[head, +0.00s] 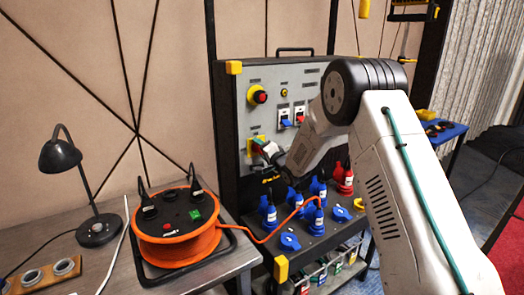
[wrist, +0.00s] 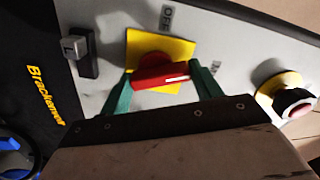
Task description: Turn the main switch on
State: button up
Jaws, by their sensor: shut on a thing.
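The main switch is a red rotary handle (wrist: 158,74) on a yellow square plate (wrist: 180,50) on the panel. In the wrist view the handle lies roughly level, its white mark toward the right end. A label reading OFF is above the plate. Another label, partly hidden and looking like ON, is at the right. My gripper (wrist: 164,82) has its green fingers at both ends of the handle, shut on it. In the head view my gripper (head: 264,148) reaches the yellow plate (head: 251,146) at the panel's left; the handle is mostly hidden there.
A red button on a yellow base (wrist: 286,100) is right of the switch in the wrist view. A black lever (wrist: 83,52) is left. In the head view, blue plugs (head: 270,216) crowd the lower panel. An orange cable reel (head: 165,250) and black lamp (head: 62,157) stand on the bench.

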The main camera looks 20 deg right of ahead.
jog(key=m, duration=0.4)
jog(key=shift+d+m, duration=0.2)
jog(key=shift+m, duration=0.2)
dwell(0.4)
jog(key=o, duration=1)
jog(key=shift+w+d, duration=0.1)
jog(key=v, duration=0.7)
jog(key=shift+s+r, duration=0.1)
jog(key=shift+s, duration=0.3)
